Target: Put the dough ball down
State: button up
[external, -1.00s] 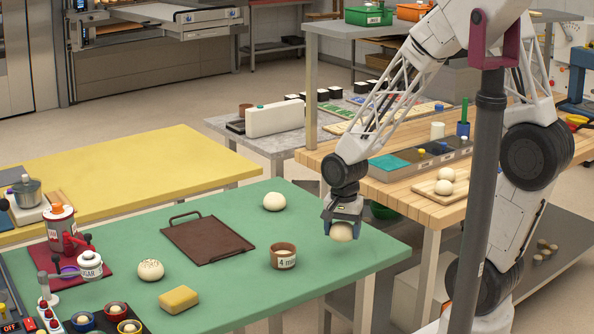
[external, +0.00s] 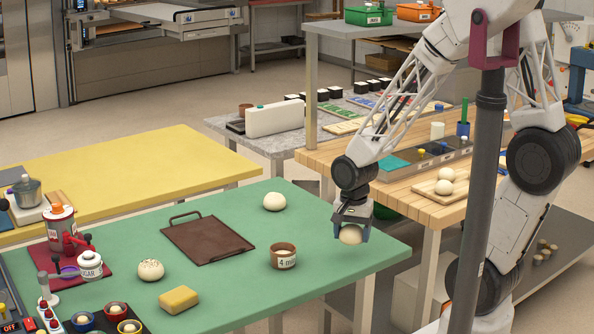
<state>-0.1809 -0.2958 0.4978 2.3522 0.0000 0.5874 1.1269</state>
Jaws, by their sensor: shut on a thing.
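My gripper (external: 352,231) is shut on a pale dough ball (external: 351,236), whose lower part shows between the fingers. It holds the ball near the right edge of the green table (external: 330,262). The ball looks a little above the table top, though the exact gap is hard to tell. Another plain dough ball (external: 274,201) sits at the back of the green table. A speckled dough ball (external: 151,270) sits at its left.
A brown tray (external: 207,240) lies mid-table. A brown labelled pot (external: 283,257) stands left of my gripper, and a yellow block (external: 179,299) lies in front. The table's front right is clear.

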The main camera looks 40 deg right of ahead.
dwell(0.3)
jog(key=w+d+r+m, duration=0.1)
jog(key=w+d+r, duration=0.1)
jog(key=w+d, duration=0.65)
jog(key=w+d+r+m, duration=0.25)
jog(key=w+d, duration=0.25)
jog(key=w, duration=0.6)
jog(key=w+d+r, duration=0.3)
jog(key=w+d, duration=0.3)
jog(key=w, duration=0.4)
jog(key=w+d+r+m, duration=0.1)
jog(key=w+d, duration=0.3)
jog(key=d, duration=0.7)
jog(key=w+d+r+m, duration=0.1)
jog(key=w+d, duration=0.3)
jog(key=d, duration=0.7)
jog(key=w+d+r+m, duration=0.1)
jog(key=w+d, duration=0.3)
jog(key=d, duration=0.7)
jog(key=shift+w+d+r+m, duration=0.2)
jog(key=shift+w+r+m, duration=0.15)
jog(key=shift+w+r, duration=0.05)
jog(key=shift+f, duration=2.55)
jog(key=shift+f, duration=2.45)
